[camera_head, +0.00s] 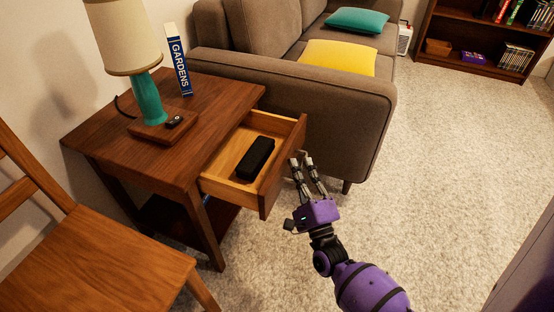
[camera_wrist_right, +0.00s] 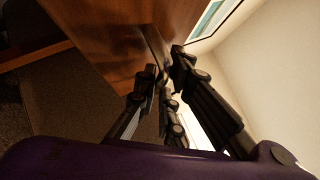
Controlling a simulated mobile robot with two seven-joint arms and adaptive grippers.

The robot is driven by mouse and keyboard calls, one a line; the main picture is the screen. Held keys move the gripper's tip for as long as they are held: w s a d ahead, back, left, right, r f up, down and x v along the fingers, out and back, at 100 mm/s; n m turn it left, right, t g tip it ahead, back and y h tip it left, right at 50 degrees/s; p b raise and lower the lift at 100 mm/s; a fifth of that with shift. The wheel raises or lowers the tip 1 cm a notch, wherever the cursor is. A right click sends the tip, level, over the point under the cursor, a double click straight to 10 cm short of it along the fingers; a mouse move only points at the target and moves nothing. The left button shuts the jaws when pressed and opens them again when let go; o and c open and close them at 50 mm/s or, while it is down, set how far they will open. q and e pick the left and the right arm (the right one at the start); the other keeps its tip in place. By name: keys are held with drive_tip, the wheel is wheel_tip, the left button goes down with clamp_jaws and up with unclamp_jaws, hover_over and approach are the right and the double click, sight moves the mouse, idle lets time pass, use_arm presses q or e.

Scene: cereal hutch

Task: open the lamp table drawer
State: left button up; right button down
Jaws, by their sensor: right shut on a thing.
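The lamp table (camera_head: 215,95) is dark brown wood and stands at the left in the head view. Its drawer (camera_head: 282,172) is pulled well out, and a black box-shaped object (camera_head: 256,157) lies inside it. My right gripper (camera_head: 300,158) is at the outer side of the drawer front, shut on the drawer's handle. In the right wrist view the drawer front (camera_wrist_right: 110,35) fills the upper left, and the fingers (camera_wrist_right: 165,70) close around the dark handle (camera_wrist_right: 155,45). My left gripper is in neither view.
A lamp (camera_head: 148,95) and a blue book (camera_head: 178,60) stand on the table. A wooden chair (camera_head: 100,260) is at the lower left. A grey sofa (camera_head: 335,120) stands just behind the drawer. The carpet (camera_head: 450,170) to the right is clear.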

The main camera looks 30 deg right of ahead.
drive_tip(key=shift+s+d+f, duration=0.1)
drive_tip(key=shift+s+d, duration=0.7)
drive_tip(key=shift+s, duration=0.25)
drive_tip(key=shift+s+d, duration=0.75)
drive_tip(key=shift+s, duration=0.25)
drive_tip(key=c, duration=2.1)
unclamp_jaws()
drive_tip(key=shift+s, duration=0.1)
drive_tip(key=v, duration=1.1)
drive_tip(key=shift+s+a+f, duration=0.1)
drive_tip(key=shift+s+a, duration=0.05)
drive_tip(key=shift+s, duration=0.2)
